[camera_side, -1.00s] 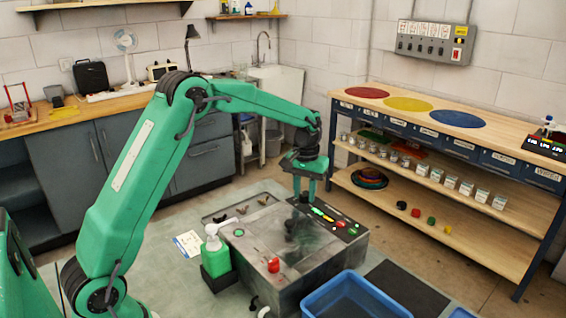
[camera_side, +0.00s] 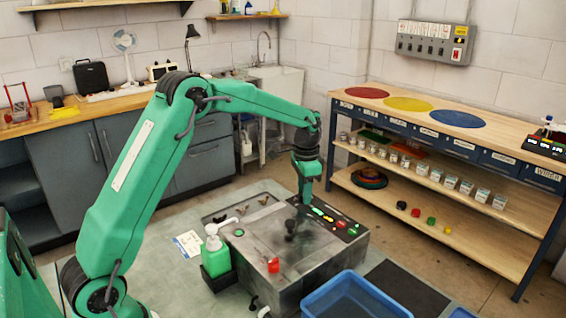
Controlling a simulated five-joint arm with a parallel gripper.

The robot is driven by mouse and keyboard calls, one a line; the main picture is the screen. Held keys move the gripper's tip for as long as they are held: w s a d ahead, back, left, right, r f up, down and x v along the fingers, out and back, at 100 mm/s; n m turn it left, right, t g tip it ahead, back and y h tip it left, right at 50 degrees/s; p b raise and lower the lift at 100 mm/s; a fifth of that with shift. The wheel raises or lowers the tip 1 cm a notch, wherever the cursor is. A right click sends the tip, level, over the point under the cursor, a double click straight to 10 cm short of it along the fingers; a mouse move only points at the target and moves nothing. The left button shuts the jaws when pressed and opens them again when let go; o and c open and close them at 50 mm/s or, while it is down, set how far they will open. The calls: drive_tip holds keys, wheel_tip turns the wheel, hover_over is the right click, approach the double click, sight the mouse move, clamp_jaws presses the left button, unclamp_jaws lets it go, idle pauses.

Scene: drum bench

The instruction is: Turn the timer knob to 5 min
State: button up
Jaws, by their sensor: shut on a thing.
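My gripper (camera_side: 306,198) points straight down at the far left end of the dark control panel (camera_side: 348,236) on the grey metal drum machine (camera_side: 318,266). It is shut on the timer knob, which the fingers hide, so the knob's pointer and the scale marks cannot be read. The panel also carries a green lit strip (camera_side: 317,212), a small yellow light and red and green buttons to the right of my gripper.
A black knob-like handle (camera_side: 290,227) stands on the machine's top, close to my gripper. A red knob (camera_side: 273,265) is at the front edge. A green pump bottle (camera_side: 215,255) stands at left, a blue bin (camera_side: 350,298) in front. Shelving (camera_side: 440,190) stands behind at right.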

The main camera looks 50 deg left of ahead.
drive_tip(key=shift+m, duration=0.4)
drive_tip(key=o, duration=1)
drive_tip(key=shift+c, duration=0.2)
drive_tip(key=shift+r, duration=0.2)
drive_tip(key=shift+r, duration=3.75)
